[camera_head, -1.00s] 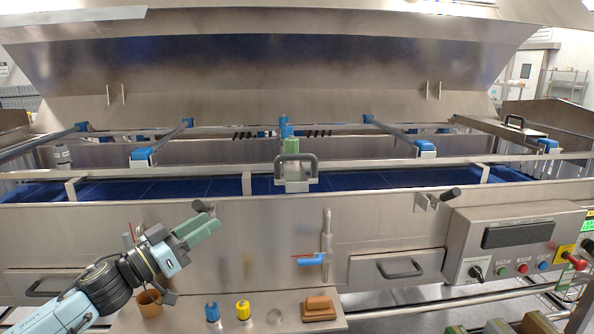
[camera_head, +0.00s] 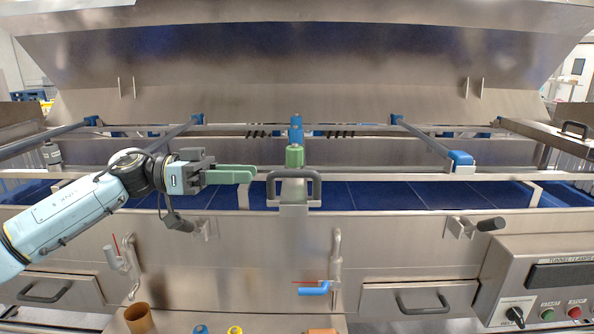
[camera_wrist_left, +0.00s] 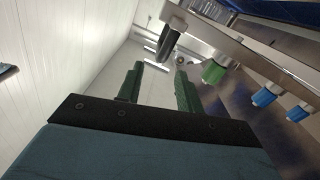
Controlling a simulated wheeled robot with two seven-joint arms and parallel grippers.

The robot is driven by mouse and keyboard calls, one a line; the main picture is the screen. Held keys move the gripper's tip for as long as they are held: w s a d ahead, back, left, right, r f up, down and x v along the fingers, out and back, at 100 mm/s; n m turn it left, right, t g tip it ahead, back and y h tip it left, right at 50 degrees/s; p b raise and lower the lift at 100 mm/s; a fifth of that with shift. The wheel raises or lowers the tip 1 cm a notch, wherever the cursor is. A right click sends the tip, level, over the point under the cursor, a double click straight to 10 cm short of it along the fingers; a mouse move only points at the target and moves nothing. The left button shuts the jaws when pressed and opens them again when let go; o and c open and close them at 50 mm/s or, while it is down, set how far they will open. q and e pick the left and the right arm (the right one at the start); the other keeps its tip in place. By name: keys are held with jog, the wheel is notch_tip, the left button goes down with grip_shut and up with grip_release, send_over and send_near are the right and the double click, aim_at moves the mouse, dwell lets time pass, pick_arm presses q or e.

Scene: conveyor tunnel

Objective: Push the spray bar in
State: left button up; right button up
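The spray bar's front end shows in the middle of the head view as a steel plate (camera_head: 294,190) with a dark grey U-shaped handle (camera_head: 294,174). A green fitting (camera_head: 295,157) and blue fittings (camera_head: 296,132) stand in line behind it. My left gripper (camera_head: 252,174) is level with the handle, just left of it and apparently apart from it. In the left wrist view its green fingers (camera_wrist_left: 160,80) are spread with nothing between them. The dark handle (camera_wrist_left: 168,45) lies beyond the fingertips, and the green fitting (camera_wrist_left: 213,72) is to the right. My right gripper is not in view.
Steel rails (camera_head: 420,178) run across the blue belt (camera_head: 375,197). A blue-handled valve (camera_head: 313,290) and a drawer (camera_head: 420,300) are on the front wall. A raised steel hood (camera_head: 300,65) hangs above. A brown cup (camera_head: 139,318) stands at the lower left.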

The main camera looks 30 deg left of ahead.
aim_at(279, 174)
pick_arm(q)
jog(key=p+x, duration=0.1)
jog(key=x, duration=0.4)
jog(key=shift+w+r+p, duration=0.1)
jog(key=shift+r+p, duration=0.05)
jog(key=shift+p, duration=0.15)
jog(key=p+x, duration=0.1)
jog(key=x, duration=0.3)
jog(key=shift+w+d, duration=0.25)
jog(key=shift+d, duration=0.15)
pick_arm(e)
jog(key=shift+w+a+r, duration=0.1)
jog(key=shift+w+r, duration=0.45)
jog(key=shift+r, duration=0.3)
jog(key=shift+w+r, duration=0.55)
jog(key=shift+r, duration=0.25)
pick_arm(q)
grip_shut()
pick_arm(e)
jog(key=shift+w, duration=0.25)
